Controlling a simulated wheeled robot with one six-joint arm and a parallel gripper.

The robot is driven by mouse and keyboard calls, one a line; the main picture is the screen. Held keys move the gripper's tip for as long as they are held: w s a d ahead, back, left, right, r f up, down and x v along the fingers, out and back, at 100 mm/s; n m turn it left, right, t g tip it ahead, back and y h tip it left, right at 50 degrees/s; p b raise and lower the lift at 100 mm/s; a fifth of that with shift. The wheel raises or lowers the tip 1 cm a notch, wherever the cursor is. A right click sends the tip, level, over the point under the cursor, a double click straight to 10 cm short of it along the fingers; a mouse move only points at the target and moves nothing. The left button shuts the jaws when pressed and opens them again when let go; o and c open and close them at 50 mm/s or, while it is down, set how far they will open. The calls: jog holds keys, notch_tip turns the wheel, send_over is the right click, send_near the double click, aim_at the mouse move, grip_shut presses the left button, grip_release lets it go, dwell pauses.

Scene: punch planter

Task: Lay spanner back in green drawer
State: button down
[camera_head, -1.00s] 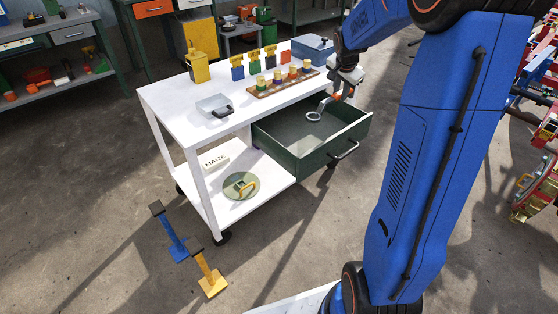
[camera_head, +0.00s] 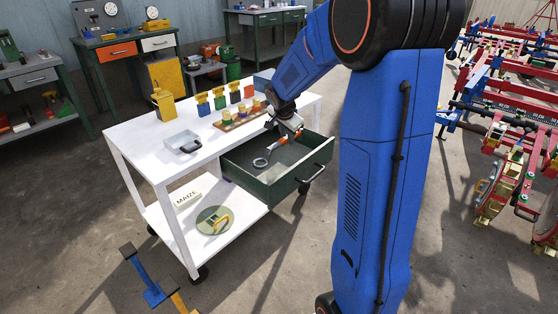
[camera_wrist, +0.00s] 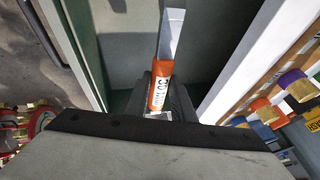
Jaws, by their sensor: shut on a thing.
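The spanner (camera_head: 262,160) has a silver ring end and an orange grip. My gripper (camera_head: 290,130) is shut on the orange grip, which carries a white label. In the wrist view the jaws (camera_wrist: 163,98) close around this grip (camera_wrist: 161,92) and the bright shank (camera_wrist: 170,35) points away from them. The green drawer (camera_head: 308,174) is pulled out of the white cart. The spanner's ring end shows over the drawer's floor; I cannot tell whether it touches. The drawer's inside (camera_wrist: 125,45) lies beneath it in the wrist view. The jaw tips are small in the head view.
The drawer's handle (camera_head: 311,180) sticks out in front. Red machinery (camera_head: 510,150) stands right.

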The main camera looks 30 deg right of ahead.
jog(key=shift+f, duration=3.55)
jog(key=c, duration=1.5)
grip_release()
jog(key=shift+f, duration=0.15)
jog(key=s+v, duration=0.1)
jog(key=v, duration=1.6)
jog(key=s+a+n+y, duration=0.1)
jog(key=s+a+n, duration=0.3)
jog(key=s, duration=0.6)
jog(key=s+a+n+y, duration=0.1)
jog(key=s+a+n, duration=0.3)
jog(key=s, duration=0.7)
jog(key=s+a+n+y, duration=0.1)
jog(key=s+a+n, duration=0.4)
jog(key=s, duration=0.6)
jog(key=shift+n+t, duration=0.3)
jog(key=shift+n, duration=0.6)
